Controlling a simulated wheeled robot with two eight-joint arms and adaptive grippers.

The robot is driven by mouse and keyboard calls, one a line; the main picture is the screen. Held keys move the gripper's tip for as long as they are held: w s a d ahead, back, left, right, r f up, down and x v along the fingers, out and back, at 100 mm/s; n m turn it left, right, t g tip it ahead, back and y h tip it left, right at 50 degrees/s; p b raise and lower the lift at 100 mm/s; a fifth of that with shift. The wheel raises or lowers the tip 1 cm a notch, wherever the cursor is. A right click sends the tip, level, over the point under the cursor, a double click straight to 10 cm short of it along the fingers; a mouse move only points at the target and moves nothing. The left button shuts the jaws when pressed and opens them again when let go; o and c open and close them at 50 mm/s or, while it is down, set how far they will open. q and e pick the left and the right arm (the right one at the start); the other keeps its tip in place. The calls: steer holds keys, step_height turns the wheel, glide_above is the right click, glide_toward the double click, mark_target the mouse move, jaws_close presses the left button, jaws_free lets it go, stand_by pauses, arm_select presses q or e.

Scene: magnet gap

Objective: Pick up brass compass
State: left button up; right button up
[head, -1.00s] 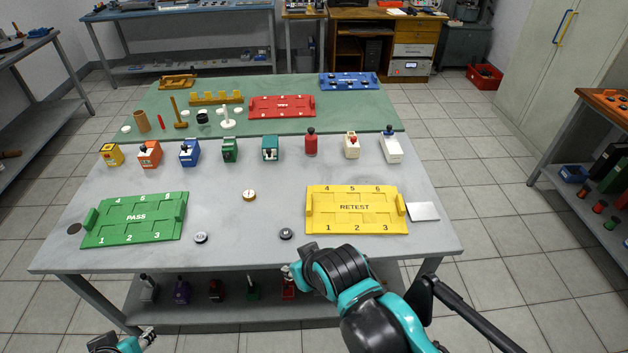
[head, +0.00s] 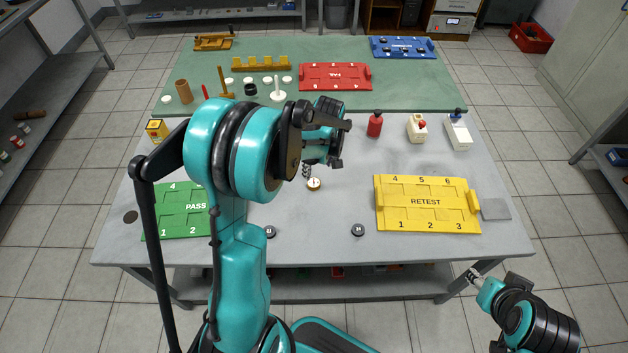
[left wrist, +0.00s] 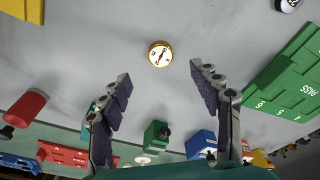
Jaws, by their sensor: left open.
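The brass compass (head: 314,184) is a small round brass-rimmed disc with a white face, lying on the grey tabletop between the green and yellow trays. It also shows in the left wrist view (left wrist: 160,53), beyond the fingertips. My left gripper (left wrist: 160,85) is open, with its two fingers spread wide and nothing between them. In the head view it hangs just behind the compass, partly hidden by my own arm. The compass is apart from the fingers. My right gripper (head: 473,276) is low at the right, off the table's front edge; its jaws are too small to judge.
The green PASS tray (head: 182,222) is partly behind my left arm. The yellow RETEST tray (head: 428,228) lies right of the compass. Two small round discs (head: 270,231) (head: 358,230) lie near the front edge. A red bottle-like object (head: 375,124) stands behind.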

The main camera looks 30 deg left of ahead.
mark_target(314, 183)
arm_select(q)
steer(key=shift+w+a+f+n, duration=0.3)
steer(key=shift+f, duration=0.6)
steer(key=f, duration=0.1)
steer(key=f+b, duration=0.1)
steer(key=shift+a+f, duration=0.3)
steer(key=shift+f, duration=0.1)
steer(key=f+b, duration=0.1)
steer(key=f, duration=0.2)
steer(key=f+b, duration=0.1)
steer(key=f, duration=0.1)
steer(key=shift+w+a+b, duration=0.2)
steer(key=shift+a+b, duration=0.15)
steer(key=shift+r, duration=0.15)
steer(key=c, duration=1.3)
